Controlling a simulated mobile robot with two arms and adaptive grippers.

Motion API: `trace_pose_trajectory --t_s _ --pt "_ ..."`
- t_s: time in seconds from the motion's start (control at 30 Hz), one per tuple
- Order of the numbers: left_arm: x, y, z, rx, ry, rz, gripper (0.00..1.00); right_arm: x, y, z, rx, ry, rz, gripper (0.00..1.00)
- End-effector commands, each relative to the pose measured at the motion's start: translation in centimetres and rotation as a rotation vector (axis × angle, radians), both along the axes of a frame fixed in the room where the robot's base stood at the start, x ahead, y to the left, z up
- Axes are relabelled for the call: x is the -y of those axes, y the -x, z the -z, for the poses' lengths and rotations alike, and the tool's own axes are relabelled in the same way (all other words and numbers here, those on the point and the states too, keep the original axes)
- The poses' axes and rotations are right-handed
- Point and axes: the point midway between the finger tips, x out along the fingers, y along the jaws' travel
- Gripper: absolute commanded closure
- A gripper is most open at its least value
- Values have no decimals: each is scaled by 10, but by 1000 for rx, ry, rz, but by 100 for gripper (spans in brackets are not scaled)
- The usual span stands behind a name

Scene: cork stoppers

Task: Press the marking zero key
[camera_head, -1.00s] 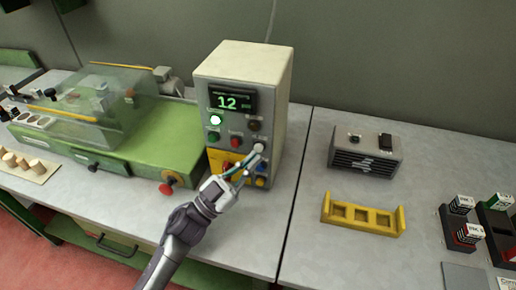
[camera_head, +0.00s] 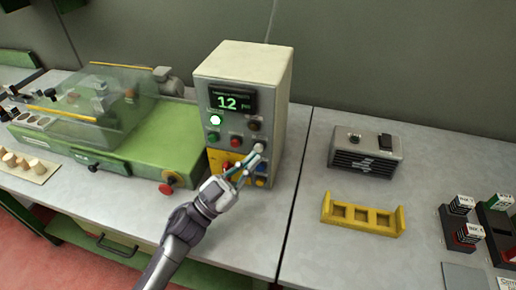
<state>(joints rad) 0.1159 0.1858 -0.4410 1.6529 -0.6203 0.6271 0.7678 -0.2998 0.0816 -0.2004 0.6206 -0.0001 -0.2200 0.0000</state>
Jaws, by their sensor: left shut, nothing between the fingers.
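A beige control box (camera_head: 276,85) stands on the bench, with a lit display (camera_head: 233,102) reading 12 in green. Below the display are a lit white-green lamp (camera_head: 215,120), a green button (camera_head: 213,137), a red button (camera_head: 236,142) and a dark knob (camera_head: 254,125). Lower down are a yellow panel (camera_head: 216,158) and a blue key (camera_head: 261,168). My left gripper (camera_head: 254,155) is shut and empty, its tips at the lower right of the box front by a pale knob or key. I cannot tell whether they touch it. Key labels are too small to read. My right gripper is out of view.
A green machine (camera_head: 150,145) with a clear cover stands left, and cork stoppers (camera_head: 22,161) lie on a board beside it. A grey vented box (camera_head: 366,155), a yellow rack (camera_head: 362,215) and dark ink-box holders (camera_head: 460,232) stand right.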

Motion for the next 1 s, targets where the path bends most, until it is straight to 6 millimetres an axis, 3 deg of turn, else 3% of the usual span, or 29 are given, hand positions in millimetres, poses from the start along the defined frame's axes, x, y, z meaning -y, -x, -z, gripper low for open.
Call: trace_pose_trajectory --t_s 1.0 --pt "4 -12 0 1 0 0 100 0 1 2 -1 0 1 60"
